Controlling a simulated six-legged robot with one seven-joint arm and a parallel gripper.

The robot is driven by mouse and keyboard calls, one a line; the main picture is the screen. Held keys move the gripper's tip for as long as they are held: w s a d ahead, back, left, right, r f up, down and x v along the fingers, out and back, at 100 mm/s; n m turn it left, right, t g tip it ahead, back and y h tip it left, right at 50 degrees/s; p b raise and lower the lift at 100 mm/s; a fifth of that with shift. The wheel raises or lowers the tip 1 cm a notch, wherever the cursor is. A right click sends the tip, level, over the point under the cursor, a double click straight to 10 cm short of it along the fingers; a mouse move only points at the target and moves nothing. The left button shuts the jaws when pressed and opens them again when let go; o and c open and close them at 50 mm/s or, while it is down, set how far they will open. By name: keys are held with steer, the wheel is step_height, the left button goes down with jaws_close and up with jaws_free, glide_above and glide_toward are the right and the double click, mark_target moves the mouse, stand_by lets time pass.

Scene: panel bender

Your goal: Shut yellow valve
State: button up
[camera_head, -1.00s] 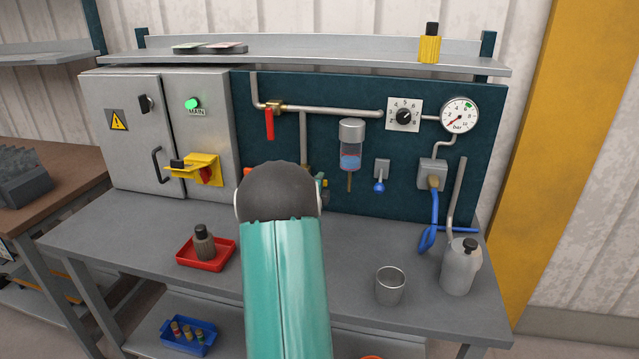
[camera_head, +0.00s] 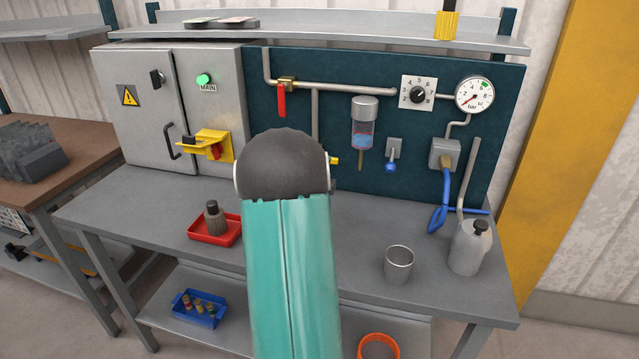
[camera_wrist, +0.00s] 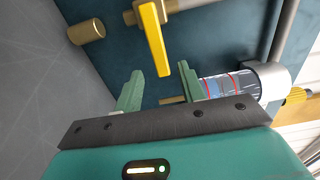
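The yellow valve handle (camera_wrist: 152,40) shows in the wrist view on a brass valve body (camera_wrist: 130,17). It points toward the bottom of that picture, crosswise to the brass body and its pipe. My gripper (camera_wrist: 162,76) is open, with one green finger on each side of the handle's free end. I see gaps on both sides and cannot judge the depth. In the head view my arm hides the valve and gripper; only a small yellow piece (camera_head: 334,160), likely the handle's end, shows right of my arm.
A red-handled valve (camera_head: 282,100) sits above left. A metal cup (camera_head: 398,265) and bottle (camera_head: 470,248) stand on the bench, with a red tray (camera_head: 228,238) at left.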

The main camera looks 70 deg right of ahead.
steer(key=s+a, duration=0.1)
steer(key=a, duration=0.7)
steer(key=shift+s, duration=0.15)
